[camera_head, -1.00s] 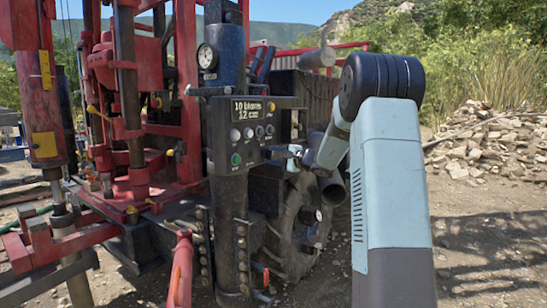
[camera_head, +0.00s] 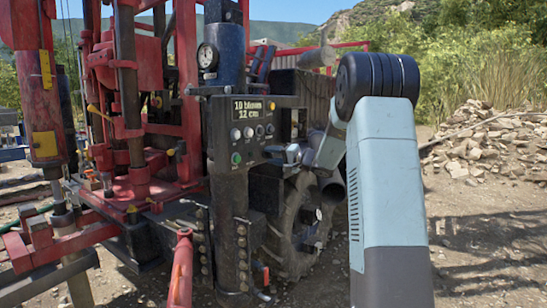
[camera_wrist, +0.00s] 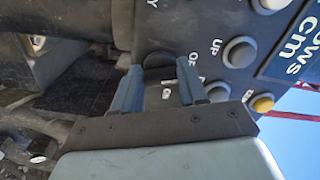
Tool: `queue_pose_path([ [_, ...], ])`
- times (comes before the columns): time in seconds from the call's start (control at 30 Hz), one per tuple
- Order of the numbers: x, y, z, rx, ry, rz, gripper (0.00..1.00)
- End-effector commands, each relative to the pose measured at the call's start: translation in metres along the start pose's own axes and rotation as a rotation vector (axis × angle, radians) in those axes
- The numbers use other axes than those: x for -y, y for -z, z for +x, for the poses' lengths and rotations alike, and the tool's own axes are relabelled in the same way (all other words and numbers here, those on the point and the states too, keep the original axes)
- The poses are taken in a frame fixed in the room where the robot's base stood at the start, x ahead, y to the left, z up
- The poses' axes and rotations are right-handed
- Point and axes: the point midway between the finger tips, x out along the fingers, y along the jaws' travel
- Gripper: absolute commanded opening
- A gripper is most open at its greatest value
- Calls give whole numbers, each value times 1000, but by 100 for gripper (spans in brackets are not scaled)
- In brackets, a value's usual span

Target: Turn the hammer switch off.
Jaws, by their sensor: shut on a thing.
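The black control panel (camera_head: 256,152) is fixed to the dark column of the drilling rig. My gripper (camera_head: 280,152) is at the panel's lower right edge. In the wrist view its two blue-grey fingers (camera_wrist: 158,88) stand on either side of a dark round knob (camera_wrist: 159,65), which I take for the hammer switch. The fingers are shut on this knob. Partly hidden lettering, reading like the start of OFF, shows beside it. The fingers hide part of the knob and labels, so I cannot tell which way it points.
The panel also carries a display (camera_head: 254,107) reading 10 blows, 12 cm, a green button (camera_head: 236,158) and several round buttons. In the wrist view a grey button (camera_wrist: 239,52) marked UP and a yellow one (camera_wrist: 262,103) are close to the right finger. A large tyre (camera_head: 300,225) is below.

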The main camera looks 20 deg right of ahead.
Motion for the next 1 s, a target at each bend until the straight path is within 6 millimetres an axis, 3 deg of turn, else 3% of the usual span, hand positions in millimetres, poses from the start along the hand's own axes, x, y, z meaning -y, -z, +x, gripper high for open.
queue_pose_path([
  [0.33,-6,-3,0,5,-10,4,12],
  [0.37,-6,-3,0,5,-10,4,43],
  [0.6,-4,-2,0,2,-6,2,66],
  [1.0,-2,0,-9,-1,-3,0,68],
])
